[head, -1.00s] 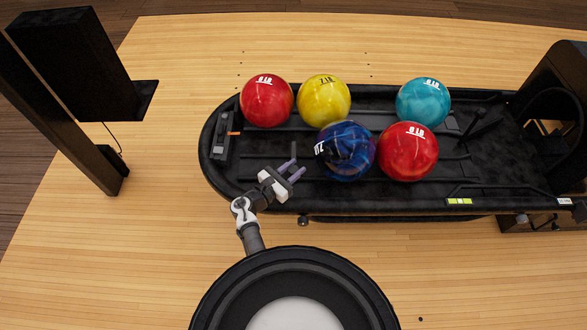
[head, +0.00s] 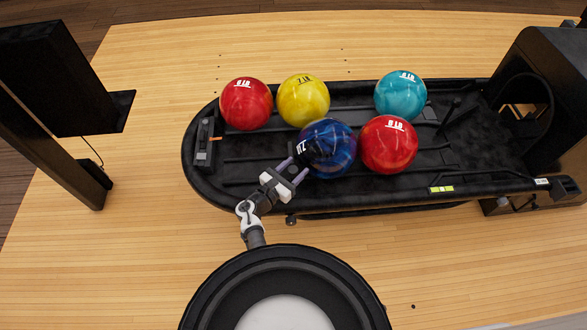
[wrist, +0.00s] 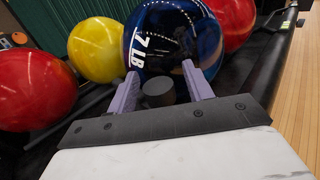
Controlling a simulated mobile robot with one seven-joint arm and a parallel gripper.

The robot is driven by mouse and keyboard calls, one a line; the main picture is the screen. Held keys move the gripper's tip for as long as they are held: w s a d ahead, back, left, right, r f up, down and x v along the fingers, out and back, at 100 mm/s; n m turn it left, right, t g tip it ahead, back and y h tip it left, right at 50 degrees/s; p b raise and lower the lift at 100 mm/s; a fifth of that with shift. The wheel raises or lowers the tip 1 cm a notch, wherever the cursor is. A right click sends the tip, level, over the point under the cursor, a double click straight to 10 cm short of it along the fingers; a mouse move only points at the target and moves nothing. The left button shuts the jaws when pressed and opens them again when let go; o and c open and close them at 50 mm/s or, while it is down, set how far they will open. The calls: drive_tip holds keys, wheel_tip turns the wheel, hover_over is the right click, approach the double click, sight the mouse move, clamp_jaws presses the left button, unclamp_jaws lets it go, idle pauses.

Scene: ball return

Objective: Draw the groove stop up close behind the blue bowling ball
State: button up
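The dark blue swirled ball (head: 333,147) sits on the black rack, left of a red ball. It fills the upper middle of the wrist view (wrist: 172,38), with a "7 LB" mark. The groove stop (wrist: 158,93) appears as a short dark cylinder just on the near side of the blue ball; I cannot tell whether they touch. It cannot be made out in the head view. My gripper (head: 295,168) is at the ball's lower left. Its two purple fingers (wrist: 160,75) are open, one on each side of the stop, with gaps visible.
The black rack (head: 228,173) also carries a left red ball (head: 246,103), a yellow ball (head: 303,101), a teal ball (head: 400,96) and a right red ball (head: 389,144). A dark housing (head: 530,90) stands at the right end. The rack's left end is mostly clear.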

drive_tip(key=v, duration=1.4)
drive_tip(key=shift+w+b, duration=0.1)
drive_tip(key=shift+b, duration=0.3)
